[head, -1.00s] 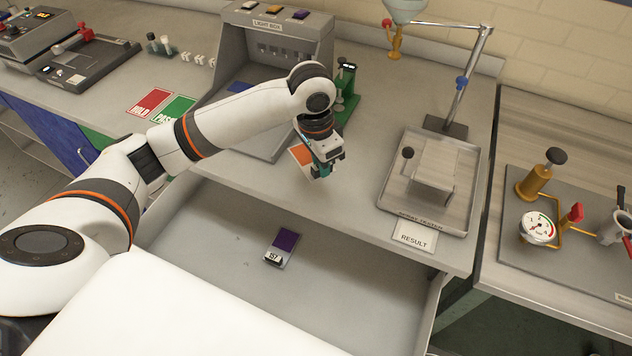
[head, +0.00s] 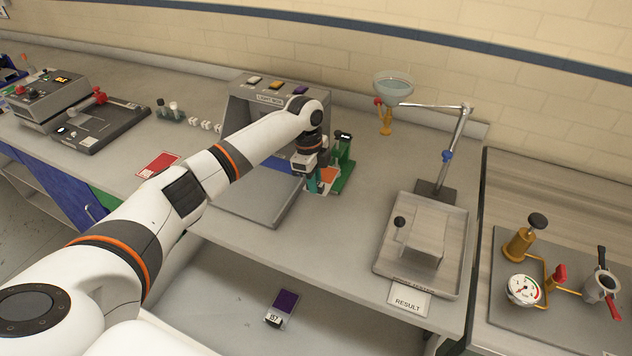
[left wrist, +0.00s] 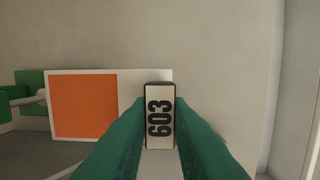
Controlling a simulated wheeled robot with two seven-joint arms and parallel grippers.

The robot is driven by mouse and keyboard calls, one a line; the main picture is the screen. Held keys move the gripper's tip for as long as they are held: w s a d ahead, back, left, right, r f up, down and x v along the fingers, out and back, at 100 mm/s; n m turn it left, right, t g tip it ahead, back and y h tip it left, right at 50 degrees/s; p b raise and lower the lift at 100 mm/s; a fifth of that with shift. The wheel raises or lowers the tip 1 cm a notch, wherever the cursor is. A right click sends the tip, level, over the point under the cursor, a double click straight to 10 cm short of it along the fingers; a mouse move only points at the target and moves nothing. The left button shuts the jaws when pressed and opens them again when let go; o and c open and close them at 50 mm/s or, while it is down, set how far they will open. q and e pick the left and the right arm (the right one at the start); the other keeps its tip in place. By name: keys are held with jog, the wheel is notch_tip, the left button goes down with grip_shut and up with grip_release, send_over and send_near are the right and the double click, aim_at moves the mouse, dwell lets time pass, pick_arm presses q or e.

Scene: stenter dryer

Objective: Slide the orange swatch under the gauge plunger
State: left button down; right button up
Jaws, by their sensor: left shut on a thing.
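The orange swatch (head: 329,174), an orange square on a white card, is at the front of the green thickness gauge (head: 344,165). My left gripper (head: 316,187) is shut on its dark end block, marked 603 (left wrist: 160,118). In the left wrist view, the teal fingers (left wrist: 160,135) grip both sides of that block, and the orange face (left wrist: 83,106) extends left. The green gauge (left wrist: 25,82) and a pale plunger-like rod (left wrist: 28,99) meet the card's left edge there. I cannot tell whether the card is under the plunger. My right gripper is out of view.
A metal tray (head: 458,215) and the lamp-like stand (head: 467,125) are to the right. Clear bench lies right of the gauge.

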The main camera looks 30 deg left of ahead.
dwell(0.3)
pick_arm(q)
jog(key=shift+r+p, duration=0.1)
jog(key=shift+p, duration=0.2)
jog(key=shift+f+b, duration=1.6)
jog(key=shift+f, duration=1.55)
jog(key=shift+w+f, duration=0.1)
jog(key=shift+f, duration=0.25)
